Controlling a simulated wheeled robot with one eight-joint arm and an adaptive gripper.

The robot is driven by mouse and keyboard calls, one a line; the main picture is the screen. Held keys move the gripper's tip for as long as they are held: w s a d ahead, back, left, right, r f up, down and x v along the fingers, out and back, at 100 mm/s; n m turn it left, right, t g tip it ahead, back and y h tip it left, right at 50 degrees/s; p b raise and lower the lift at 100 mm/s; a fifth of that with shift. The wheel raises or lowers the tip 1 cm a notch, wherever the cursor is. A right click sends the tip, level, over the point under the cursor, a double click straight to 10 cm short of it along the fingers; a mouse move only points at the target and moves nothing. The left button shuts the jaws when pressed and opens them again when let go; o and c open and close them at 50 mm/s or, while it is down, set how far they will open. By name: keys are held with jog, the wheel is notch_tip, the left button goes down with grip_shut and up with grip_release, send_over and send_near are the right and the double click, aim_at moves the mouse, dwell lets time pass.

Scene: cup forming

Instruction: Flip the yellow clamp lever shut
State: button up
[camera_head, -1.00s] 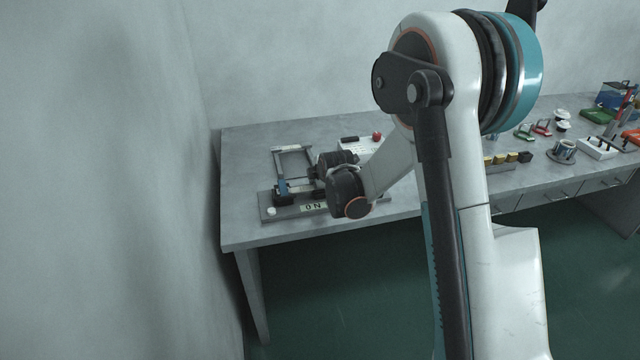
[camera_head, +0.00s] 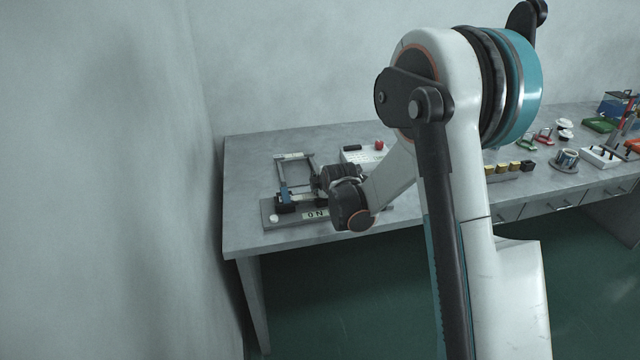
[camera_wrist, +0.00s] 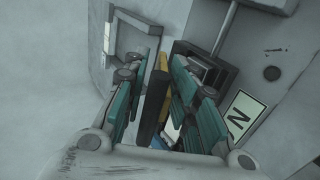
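The yellow clamp lever (camera_wrist: 160,75), with a dark side face, stands between the two teal-padded fingers of my gripper (camera_wrist: 160,68) in the wrist view. The fingers are apart, one on each side of the lever. A slim gap shows on its left; contact on its right cannot be told. The grey clamp fixture base (camera_head: 266,211) lies near the front left of the table in the head view, with a label reading "ON" (camera_head: 316,215); the label also shows in the wrist view (camera_wrist: 240,115). In the head view my wrist hides the lever and fingertips.
A grey upright frame (camera_head: 293,157) and a white box with a red knob (camera_head: 379,145) stand close behind the fixture. A wall borders the left side. Yellow blocks (camera_head: 508,168) and a cup (camera_head: 566,158) are farther right. The table's left strip is clear.

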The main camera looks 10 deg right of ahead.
jog(key=v, duration=0.8)
dwell(0.4)
